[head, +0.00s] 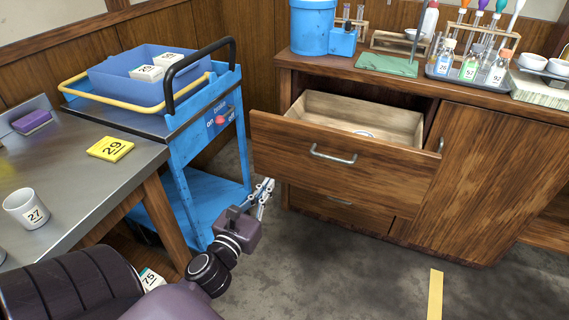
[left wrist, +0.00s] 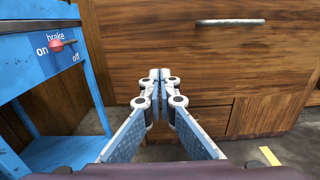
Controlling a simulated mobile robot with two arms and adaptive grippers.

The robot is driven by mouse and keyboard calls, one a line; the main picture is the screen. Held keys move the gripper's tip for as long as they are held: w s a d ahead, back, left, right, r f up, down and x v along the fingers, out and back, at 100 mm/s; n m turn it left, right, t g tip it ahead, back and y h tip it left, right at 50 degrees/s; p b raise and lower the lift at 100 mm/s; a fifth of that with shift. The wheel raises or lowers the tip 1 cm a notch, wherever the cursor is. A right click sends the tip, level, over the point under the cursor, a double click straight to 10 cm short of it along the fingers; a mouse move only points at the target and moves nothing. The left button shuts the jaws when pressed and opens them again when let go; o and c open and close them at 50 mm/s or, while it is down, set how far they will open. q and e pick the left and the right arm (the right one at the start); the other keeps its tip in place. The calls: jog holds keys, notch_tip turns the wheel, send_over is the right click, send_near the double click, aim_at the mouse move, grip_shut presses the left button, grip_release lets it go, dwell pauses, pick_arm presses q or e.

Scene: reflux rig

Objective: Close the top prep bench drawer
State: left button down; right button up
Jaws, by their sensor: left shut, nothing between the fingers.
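The top prep bench drawer (head: 340,167) is pulled out of the wooden bench (head: 478,165), with its open inside showing. It has a metal bar handle (head: 333,155) on its front, and a small pale round item lies inside. My left gripper (head: 266,188) is shut and empty, low in front of the drawer's left end. In the left wrist view the shut fingertips (left wrist: 158,75) point at the wooden drawer front (left wrist: 195,45). I cannot tell whether they touch it. My right gripper is in neither view.
A blue cart (head: 190,140) with a brake knob stands close left of my left gripper. A metal table (head: 75,170) with a mug and yellow block is at left. Glassware and a green cloth (head: 387,64) sit on the bench. Floor in front is clear.

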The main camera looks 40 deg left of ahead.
aim_at(288, 156)
pick_arm(q)
jog(key=x, duration=1)
jog(key=shift+w+d, duration=0.1)
jog(key=shift+w+f, duration=0.1)
jog(key=shift+w, duration=0.35)
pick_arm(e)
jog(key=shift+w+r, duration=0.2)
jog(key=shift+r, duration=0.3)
pick_arm(q)
jog(key=shift+w, duration=0.1)
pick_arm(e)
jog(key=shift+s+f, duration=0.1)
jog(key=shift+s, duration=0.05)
